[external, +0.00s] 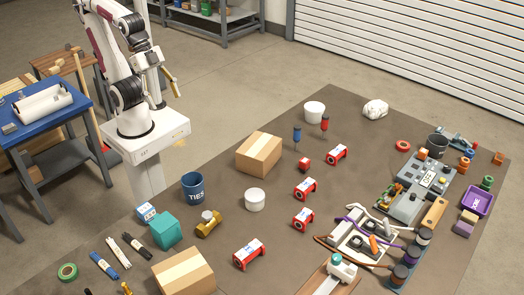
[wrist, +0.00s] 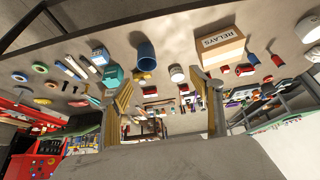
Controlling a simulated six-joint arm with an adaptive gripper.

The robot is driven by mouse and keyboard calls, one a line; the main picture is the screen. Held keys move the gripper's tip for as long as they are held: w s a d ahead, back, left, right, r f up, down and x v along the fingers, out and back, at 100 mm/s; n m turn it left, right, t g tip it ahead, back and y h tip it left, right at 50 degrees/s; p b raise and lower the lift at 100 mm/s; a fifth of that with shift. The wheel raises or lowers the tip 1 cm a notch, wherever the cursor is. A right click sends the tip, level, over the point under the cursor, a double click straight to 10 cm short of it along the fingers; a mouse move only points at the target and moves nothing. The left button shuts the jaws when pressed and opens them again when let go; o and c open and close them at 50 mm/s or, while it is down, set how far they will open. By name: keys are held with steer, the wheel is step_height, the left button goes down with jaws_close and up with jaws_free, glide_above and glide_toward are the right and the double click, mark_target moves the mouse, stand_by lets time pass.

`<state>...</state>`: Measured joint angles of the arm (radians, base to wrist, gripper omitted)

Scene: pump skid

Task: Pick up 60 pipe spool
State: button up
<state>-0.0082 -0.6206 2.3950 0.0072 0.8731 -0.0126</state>
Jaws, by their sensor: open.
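Several red-and-white pipe spools lie on the large brown table in the external view: one at the back (external: 337,155), two in the middle (external: 305,188) (external: 303,219) and a longer one at the front (external: 249,254). Their markings are too small to read, so I cannot tell which is the 60. My gripper (external: 172,84) is raised above my base, left of the table and well away from the spools. In the wrist view my gripper (wrist: 164,92) is open and empty, its yellowish fingers wide apart. Small red-and-white pieces show beyond them.
A cardboard box (external: 258,154), white tub (external: 255,200), blue cup (external: 193,187) and brass fitting (external: 209,224) stand left of the spools. A second box (external: 183,275) is at the front. Grey equipment (external: 415,190) and cables crowd the right. Bare table (external: 345,115) shows at the back.

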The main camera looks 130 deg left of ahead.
steer(key=w+a+r, duration=0.1)
steer(key=w+r, duration=0.1)
steer(key=w, duration=1.2)
steer(key=n+y, duration=0.1)
steer(key=n, duration=0.1)
glide_above(302, 214)
steer(key=s, duration=0.3)
step_height(302, 214, down, 24)
steer(key=shift+d, duration=0.45)
steer(key=shift+x, duration=1.25)
steer(key=shift+f, duration=0.1)
steer(key=shift+a+x, duration=0.15)
steer(key=shift+x, duration=1.1)
steer(key=shift+a+x, duration=0.15)
steer(key=shift+x, duration=1.1)
